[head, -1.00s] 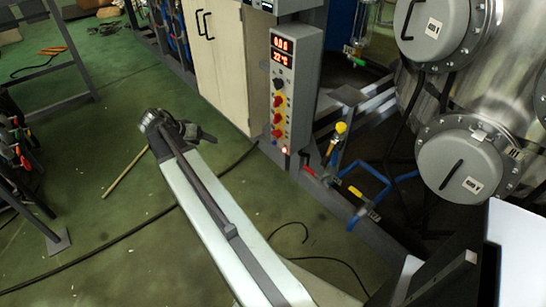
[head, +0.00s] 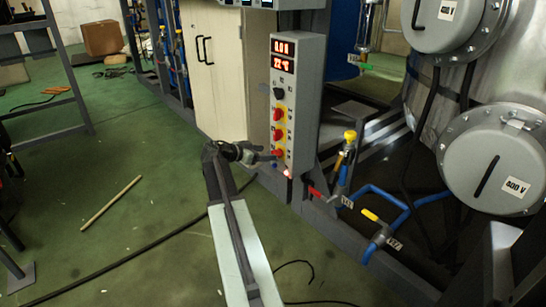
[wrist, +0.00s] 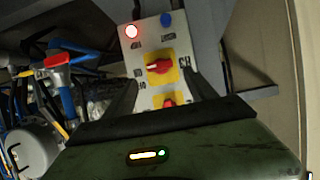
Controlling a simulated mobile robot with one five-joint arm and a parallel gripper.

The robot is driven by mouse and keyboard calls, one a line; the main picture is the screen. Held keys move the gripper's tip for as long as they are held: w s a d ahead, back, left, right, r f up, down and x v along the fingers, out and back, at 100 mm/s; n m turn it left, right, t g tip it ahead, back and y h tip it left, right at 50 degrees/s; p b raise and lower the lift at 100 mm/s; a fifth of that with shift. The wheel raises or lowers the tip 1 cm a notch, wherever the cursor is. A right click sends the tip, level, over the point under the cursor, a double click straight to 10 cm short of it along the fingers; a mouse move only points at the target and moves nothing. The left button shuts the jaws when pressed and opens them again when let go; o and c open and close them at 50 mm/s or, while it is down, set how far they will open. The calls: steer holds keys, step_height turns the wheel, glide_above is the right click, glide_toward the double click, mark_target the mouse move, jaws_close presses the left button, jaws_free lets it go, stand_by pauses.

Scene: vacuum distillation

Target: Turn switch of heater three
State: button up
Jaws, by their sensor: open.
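The grey control panel (head: 303,112) stands upright with red digits at its top. Below are a black knob (head: 279,92) and three red switches on yellow plates: upper (head: 278,114), middle (head: 277,134) and lowest (head: 278,153). The wrist view shows the panel upside down, with the lowest switch (wrist: 159,66) whole and another switch (wrist: 168,102) partly hidden by my gripper. I cannot read which label names heater three. My gripper (head: 270,156) is open and empty, close to the panel at the lowest switch's height. Contact with the switch cannot be told.
A lit lamp (wrist: 132,31) and a blue button (wrist: 166,19) sit beside the lowest switch. A beige cabinet (head: 222,85) stands left of the panel. Pipes with a yellow-topped valve (head: 350,136) and a red-handled valve (head: 317,193) are to the right.

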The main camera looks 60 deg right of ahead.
mark_target(276, 153)
steer(key=b+x, duration=0.1)
steer(key=x, duration=0.3)
steer(key=shift+s+d+f, duration=0.1)
steer(key=shift+d+f, duration=0.15)
steer(key=shift+d, duration=0.1)
